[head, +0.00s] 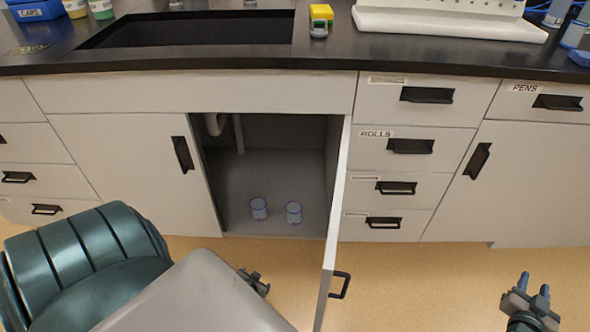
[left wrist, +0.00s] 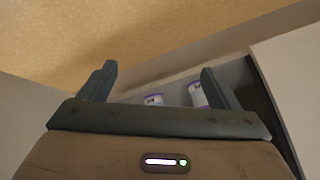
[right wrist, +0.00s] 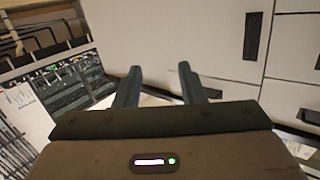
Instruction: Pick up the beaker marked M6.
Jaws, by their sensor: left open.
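Two small clear beakers with bluish rims stand upright on the floor of the open cabinet under the sink: a left beaker (head: 259,209) and a right beaker (head: 294,212). Their marks are too small to read, so I cannot tell which is M6. Two beakers also show in the left wrist view, one (left wrist: 153,99) between the fingers and one (left wrist: 197,95) partly behind a finger. My left gripper (head: 255,281) is open and empty in front of the cabinet, apart from the beakers. My right gripper (head: 535,287) is open and empty, far right over the floor.
The cabinet door (head: 338,225) stands open to the right of the beakers, jutting toward me. The closed left door (head: 140,170) bounds the opening on the other side. A white pipe (head: 238,133) hangs inside at the back. The sink (head: 190,30) is above. Floor (head: 420,285) is clear at right.

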